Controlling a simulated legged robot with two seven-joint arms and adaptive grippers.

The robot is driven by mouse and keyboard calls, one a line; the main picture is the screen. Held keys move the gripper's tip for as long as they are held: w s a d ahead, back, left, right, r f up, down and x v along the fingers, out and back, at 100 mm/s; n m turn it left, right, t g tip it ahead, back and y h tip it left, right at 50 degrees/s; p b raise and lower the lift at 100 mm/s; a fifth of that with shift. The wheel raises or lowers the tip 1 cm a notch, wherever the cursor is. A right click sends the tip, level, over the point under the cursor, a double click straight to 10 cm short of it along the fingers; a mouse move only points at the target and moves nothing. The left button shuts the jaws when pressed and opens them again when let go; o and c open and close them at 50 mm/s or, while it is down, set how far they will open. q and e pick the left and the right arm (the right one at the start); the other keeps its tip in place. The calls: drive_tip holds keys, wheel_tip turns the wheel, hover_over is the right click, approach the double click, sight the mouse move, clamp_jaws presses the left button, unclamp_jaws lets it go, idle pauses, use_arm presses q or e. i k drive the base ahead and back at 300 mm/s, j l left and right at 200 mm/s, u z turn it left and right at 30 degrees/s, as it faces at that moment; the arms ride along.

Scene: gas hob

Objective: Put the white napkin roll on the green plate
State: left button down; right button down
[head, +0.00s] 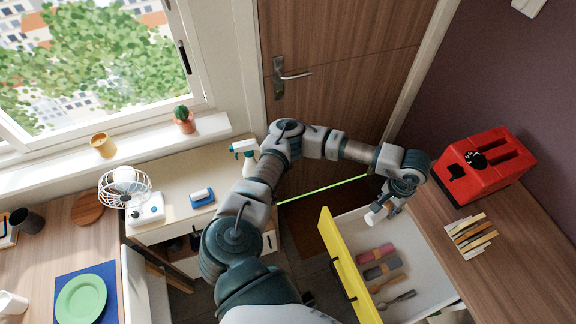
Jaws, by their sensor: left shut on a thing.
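The white napkin roll (375,215) is in my left gripper (388,208), which is shut on it. Gripper and roll are at the back end of the open drawer (428,268), apparently above it. The roll is tilted, and part of it is hidden by the fingers. The green plate (81,300) is at the lower left on a blue placemat (106,274) on the wooden counter, far from the gripper. The plate looks empty. My right gripper is not in view.
The drawer has a yellow front (341,268) and holds a pink roll (375,254), a grey roll (382,270) and spoons. A red toaster (484,168) stands on the right counter.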

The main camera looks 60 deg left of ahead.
sight(88, 300)
drive_tip(key=k+l+u, duration=0.15)
drive_tip(key=u, duration=0.35)
drive_tip(key=k+u, duration=0.2)
drive_tip(key=u, duration=0.3)
drive_tip(key=k+u, duration=0.2)
drive_tip(key=u, duration=0.25)
drive_tip(key=k+u, duration=0.15)
drive_tip(key=u, duration=0.35)
